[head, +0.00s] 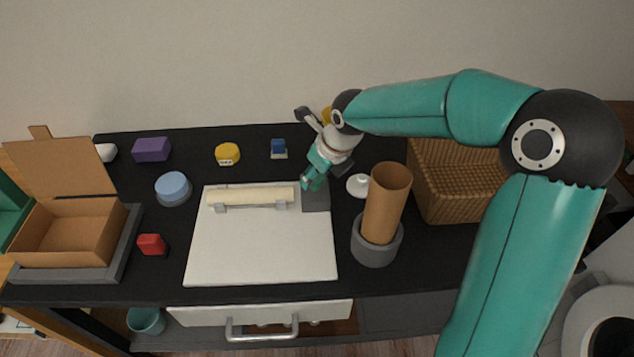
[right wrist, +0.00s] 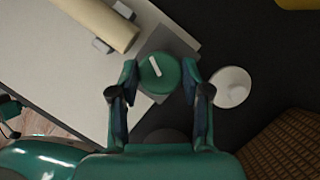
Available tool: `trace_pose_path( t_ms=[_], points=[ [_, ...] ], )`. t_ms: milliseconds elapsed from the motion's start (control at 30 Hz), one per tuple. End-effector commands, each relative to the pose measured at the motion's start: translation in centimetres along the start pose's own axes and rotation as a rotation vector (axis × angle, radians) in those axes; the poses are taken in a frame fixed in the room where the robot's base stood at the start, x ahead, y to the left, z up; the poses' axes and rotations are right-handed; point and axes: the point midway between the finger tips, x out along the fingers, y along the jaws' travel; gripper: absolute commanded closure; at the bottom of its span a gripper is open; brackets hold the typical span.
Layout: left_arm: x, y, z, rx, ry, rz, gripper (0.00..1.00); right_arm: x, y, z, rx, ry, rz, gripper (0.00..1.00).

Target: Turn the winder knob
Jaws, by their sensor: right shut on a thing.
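The winder knob (right wrist: 158,73) is a round green knob with a white bar mark on its top, seen in the right wrist view. It sits on a grey block (head: 316,200) at the back right corner of a white board (head: 262,250). A cream roll (head: 250,196) lies in grey holders on the board, left of the block. My right gripper (right wrist: 160,78) is shut on the knob, one finger on each side; in the head view the gripper (head: 314,181) hides most of the knob. The white mark slants slightly in the wrist view.
Right of the knob are a white round lid (head: 358,185), a cardboard tube (head: 387,200) in a grey holder (head: 376,247) and a wicker basket (head: 455,195). A blue round tin (head: 173,187), red block (head: 151,244) and open cardboard box (head: 70,235) are left.

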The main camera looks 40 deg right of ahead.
Motion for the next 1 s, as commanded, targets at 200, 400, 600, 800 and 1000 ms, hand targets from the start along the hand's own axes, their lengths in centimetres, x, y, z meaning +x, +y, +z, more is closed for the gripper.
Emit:
trace_pose_path(
  t_ms=[200,400,600,800,1000],
  points=[
    [0.32,-0.11,-0.02,0.0,0.0,0.0,0.6,0.01,0.02,-0.04,0.009,0.003,-0.001,0.88],
    [0.29,-0.1,-0.02,0.0,0.0,0.0,0.6,0.01,0.03,-0.06,0.009,0.004,0.0,0.88],
    [0.29,-0.1,-0.02,0.0,0.0,0.0,0.6,0.02,0.04,-0.06,0.008,0.004,0.0,0.29],
    [0.29,-0.1,-0.01,0.0,0.0,0.0,0.6,0.03,0.04,-0.05,0.007,0.003,0.0,0.29],
    [0.24,-0.09,-0.02,0.0,0.0,0.0,0.6,-0.44,0.03,0.01,0.007,0.001,-0.002,0.29]
  ],
)
